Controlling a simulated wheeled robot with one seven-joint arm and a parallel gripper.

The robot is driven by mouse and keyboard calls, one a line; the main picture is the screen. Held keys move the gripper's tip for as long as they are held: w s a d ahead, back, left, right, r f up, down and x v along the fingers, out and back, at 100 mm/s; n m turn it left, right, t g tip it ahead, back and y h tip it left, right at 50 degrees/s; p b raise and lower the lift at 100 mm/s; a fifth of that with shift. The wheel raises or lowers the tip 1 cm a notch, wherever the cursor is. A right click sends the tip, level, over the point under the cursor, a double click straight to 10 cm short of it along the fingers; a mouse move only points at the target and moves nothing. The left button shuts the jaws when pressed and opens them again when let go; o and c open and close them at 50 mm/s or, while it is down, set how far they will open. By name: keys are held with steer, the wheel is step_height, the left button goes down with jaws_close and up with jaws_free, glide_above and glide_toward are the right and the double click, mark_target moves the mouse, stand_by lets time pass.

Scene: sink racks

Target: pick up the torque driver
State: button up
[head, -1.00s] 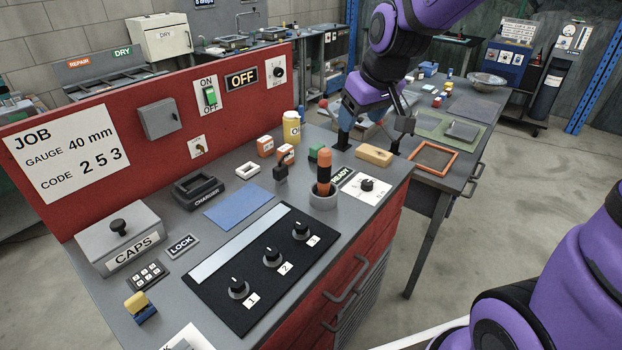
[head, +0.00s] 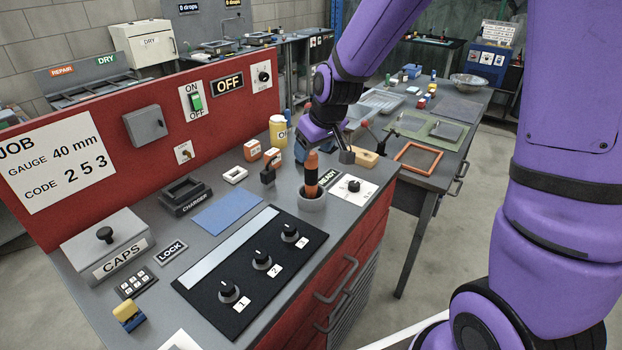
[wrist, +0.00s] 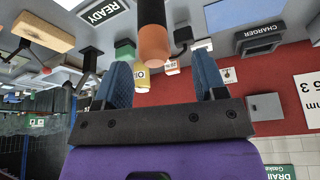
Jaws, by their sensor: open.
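The torque driver (head: 311,175), with an orange and black handle, stands upright in a round grey cup (head: 312,201) on the grey bench. In the wrist view its orange end (wrist: 153,45) points toward my gripper and lies in the gap between the fingers, left of centre. My gripper (head: 318,148) is open and empty, close behind and above the driver's top. In the wrist view the two blue fingers of my gripper (wrist: 163,68) are wide apart. One finger is partly hidden behind the driver in the head view.
A READY dial plate (head: 352,189) lies right of the cup. A small black item (head: 268,172) and orange-white boxes (head: 252,150) stand left of it, with a yellow jar (head: 278,131) behind. A tan block (head: 364,158) is to the right. A knob panel (head: 250,265) is in front.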

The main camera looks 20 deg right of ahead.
mark_target(313, 154)
steer(key=x, duration=0.3)
steer(key=shift+w+d+f, duration=0.15)
steer(key=shift+d, duration=0.2)
steer(key=shift+x, duration=0.8)
